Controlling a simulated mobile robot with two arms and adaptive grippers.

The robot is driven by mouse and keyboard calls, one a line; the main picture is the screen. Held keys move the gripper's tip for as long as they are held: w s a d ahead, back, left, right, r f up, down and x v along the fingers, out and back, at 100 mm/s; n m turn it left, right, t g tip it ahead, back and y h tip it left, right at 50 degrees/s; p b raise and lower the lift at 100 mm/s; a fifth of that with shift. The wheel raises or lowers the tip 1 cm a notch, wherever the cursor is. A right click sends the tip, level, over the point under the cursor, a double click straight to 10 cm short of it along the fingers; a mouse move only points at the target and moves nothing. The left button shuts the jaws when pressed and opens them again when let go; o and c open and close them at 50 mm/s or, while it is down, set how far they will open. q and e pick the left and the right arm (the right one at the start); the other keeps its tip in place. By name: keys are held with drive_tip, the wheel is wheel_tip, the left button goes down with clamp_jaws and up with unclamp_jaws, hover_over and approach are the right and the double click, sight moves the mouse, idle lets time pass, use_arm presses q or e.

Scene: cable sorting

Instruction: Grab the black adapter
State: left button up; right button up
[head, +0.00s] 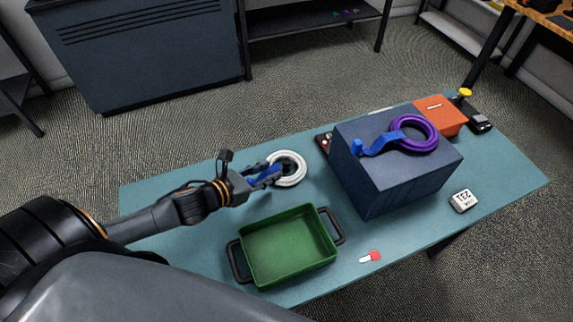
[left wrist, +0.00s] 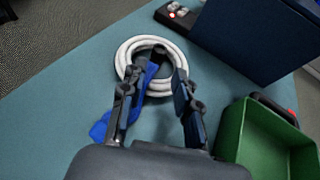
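My left gripper (head: 268,174) is low over the table beside the white coiled cable (head: 291,168). In the left wrist view, its two fingers (left wrist: 153,84) are apart, over the near part of the white coil (left wrist: 158,90). A small dark shape (left wrist: 157,56) shows inside the coil; I cannot tell whether it is the black adapter. A blue item (left wrist: 102,130) lies by the left finger, partly hidden by it. No other piece is clearly the black adapter. My right gripper is not in view.
A green tray (head: 329,221) with dark handles stands at the table's front. A dark blue box (head: 400,182) bears a purple coil (head: 433,140) and a blue strap (head: 380,143). Behind are an orange box (head: 445,124) and a black device (head: 480,123). The left table end is clear.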

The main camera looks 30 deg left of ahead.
sight(284, 163)
use_arm(q)
drive_tip(key=shift+r+x, duration=0.15)
drive_tip(key=shift+x, duration=1.45)
drive_tip(key=shift+r+x, duration=0.1)
drive_tip(key=shift+x, duration=1.45)
drive_tip(key=shift+w+a, duration=0.1)
drive_tip(key=shift+w, duration=0.05)
clamp_jaws()
